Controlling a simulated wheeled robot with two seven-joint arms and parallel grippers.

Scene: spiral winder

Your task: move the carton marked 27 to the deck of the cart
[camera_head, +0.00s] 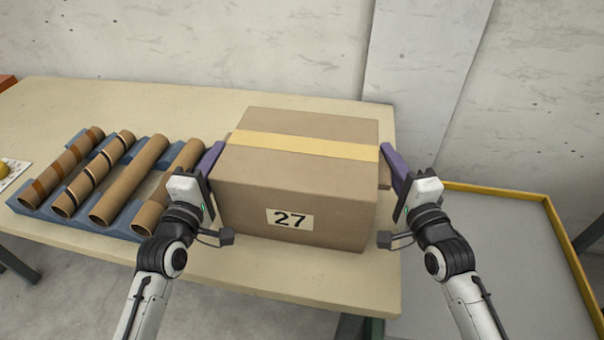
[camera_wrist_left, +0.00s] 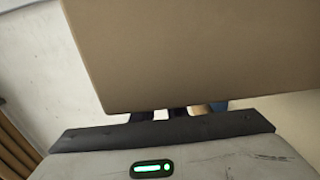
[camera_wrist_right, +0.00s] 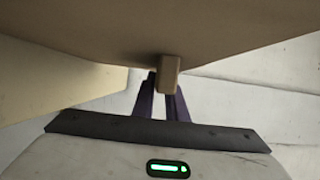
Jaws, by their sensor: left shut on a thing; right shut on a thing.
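The carton marked 27 (camera_head: 297,188) is a brown box with a yellow tape band, at the right end of the table. Its label faces me, and it looks level. My left gripper (camera_head: 212,160) is shut at its left side. My right gripper (camera_head: 393,162) is shut on a small brown grip block on its right side; the block shows between purple fingers in the right wrist view (camera_wrist_right: 168,80). The carton fills the top of the left wrist view (camera_wrist_left: 190,50). I cannot tell whether its underside touches the table. The cart's grey deck (camera_head: 490,250) is at right, empty where visible.
The table (camera_head: 290,280) is beige. A blue rack (camera_head: 75,222) with several brown tubes (camera_head: 130,182) lies just left of my left gripper. The deck has a raised yellow rim (camera_head: 500,190). A concrete wall with a pillar (camera_head: 415,70) stands behind.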

